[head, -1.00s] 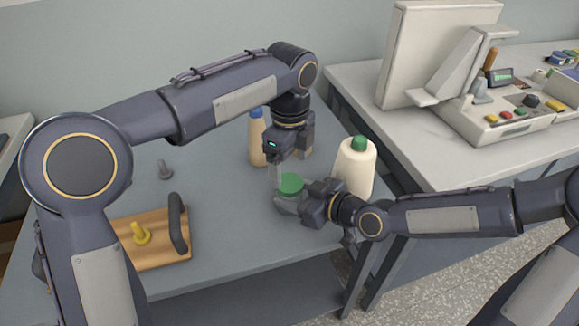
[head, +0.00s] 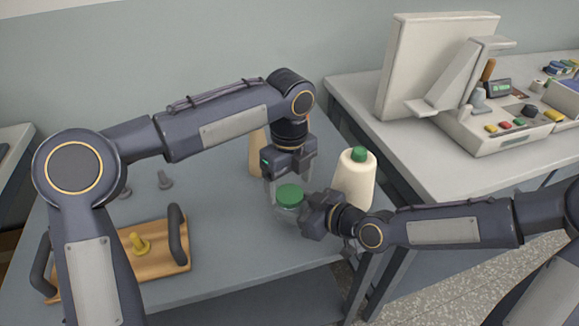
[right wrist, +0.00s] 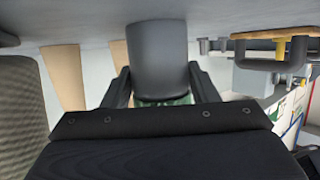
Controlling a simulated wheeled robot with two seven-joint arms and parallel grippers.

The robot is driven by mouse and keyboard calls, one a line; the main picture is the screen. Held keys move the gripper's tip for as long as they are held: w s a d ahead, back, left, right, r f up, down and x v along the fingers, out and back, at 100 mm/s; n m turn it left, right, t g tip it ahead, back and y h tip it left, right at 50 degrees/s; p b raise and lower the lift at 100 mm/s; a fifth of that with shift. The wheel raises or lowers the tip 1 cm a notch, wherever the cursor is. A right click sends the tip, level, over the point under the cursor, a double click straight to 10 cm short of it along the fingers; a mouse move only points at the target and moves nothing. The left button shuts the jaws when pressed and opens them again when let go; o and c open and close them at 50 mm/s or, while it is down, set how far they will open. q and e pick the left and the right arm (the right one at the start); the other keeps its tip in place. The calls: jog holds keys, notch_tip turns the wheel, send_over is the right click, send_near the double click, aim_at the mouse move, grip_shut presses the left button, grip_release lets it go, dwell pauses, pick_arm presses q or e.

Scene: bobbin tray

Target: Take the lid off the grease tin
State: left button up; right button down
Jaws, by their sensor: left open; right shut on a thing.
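The grease tin (head: 288,214) is a short grey cylinder with a green lid (head: 289,194) on top. It stands upright at the right part of the grey table. My right gripper (head: 304,213) is shut on the tin's side, coming from the right. In the right wrist view the tin (right wrist: 160,58) shows as a dark grey cylinder between my fingers, with a sliver of green lid at its lower edge. My left gripper (head: 289,186) points down from above, open, with a finger on each side of the lid. I cannot tell whether the fingers touch it.
A tan bobbin (head: 257,153) is partly hidden behind my left gripper. A wooden tray (head: 165,262) with dark handles and a yellow peg sits at front left.

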pick_arm(q)
jog(key=shift+f, duration=1.05)
jog(key=c, duration=1)
jog(key=n, duration=0.3)
jog(key=o, duration=1.1)
jog(key=shift+c, duration=0.2)
